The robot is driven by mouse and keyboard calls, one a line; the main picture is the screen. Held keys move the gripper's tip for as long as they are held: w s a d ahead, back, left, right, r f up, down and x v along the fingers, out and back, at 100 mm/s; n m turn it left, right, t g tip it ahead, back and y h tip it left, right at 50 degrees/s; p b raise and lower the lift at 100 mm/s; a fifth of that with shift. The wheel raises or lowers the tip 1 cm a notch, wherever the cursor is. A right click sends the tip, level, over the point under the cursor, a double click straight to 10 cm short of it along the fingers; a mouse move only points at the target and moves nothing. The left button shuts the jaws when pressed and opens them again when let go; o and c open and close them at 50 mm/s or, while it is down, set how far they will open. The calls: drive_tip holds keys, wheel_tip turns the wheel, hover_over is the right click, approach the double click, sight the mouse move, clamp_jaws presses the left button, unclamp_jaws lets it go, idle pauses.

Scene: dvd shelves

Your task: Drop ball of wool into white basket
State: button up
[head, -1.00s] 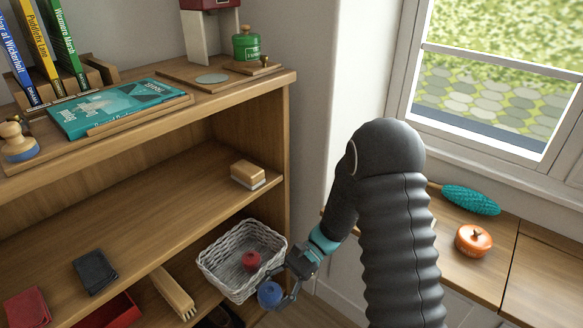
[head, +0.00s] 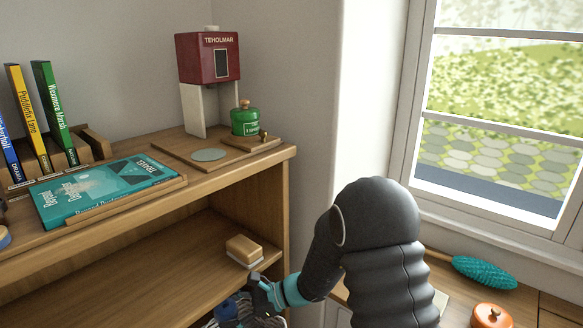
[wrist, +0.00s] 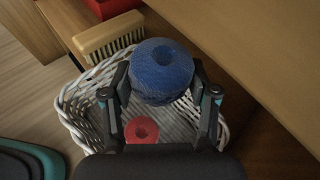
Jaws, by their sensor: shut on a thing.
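My gripper (wrist: 163,100) is shut on a blue ball of wool (wrist: 161,70), seen closely in the wrist view. In the head view the blue ball (head: 227,309) shows at the lower edge beside my gripper (head: 246,296). The white wicker basket (wrist: 74,112) lies below the ball in the wrist view, and the ball overlaps its far part. How high the ball is above the basket I cannot tell. A red ball of wool (wrist: 141,130) lies inside the basket. In the head view the basket is mostly out of frame or hidden.
A wooden brush (wrist: 110,36) lies just beyond the basket, near a red box (wrist: 108,8). A shelf board runs close on the right in the wrist view.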

drive_tip(key=shift+f+b, duration=0.75)
drive_tip(key=shift+f, duration=1.15)
drive_tip(key=o, duration=1.2)
drive_tip(key=v, duration=1.2)
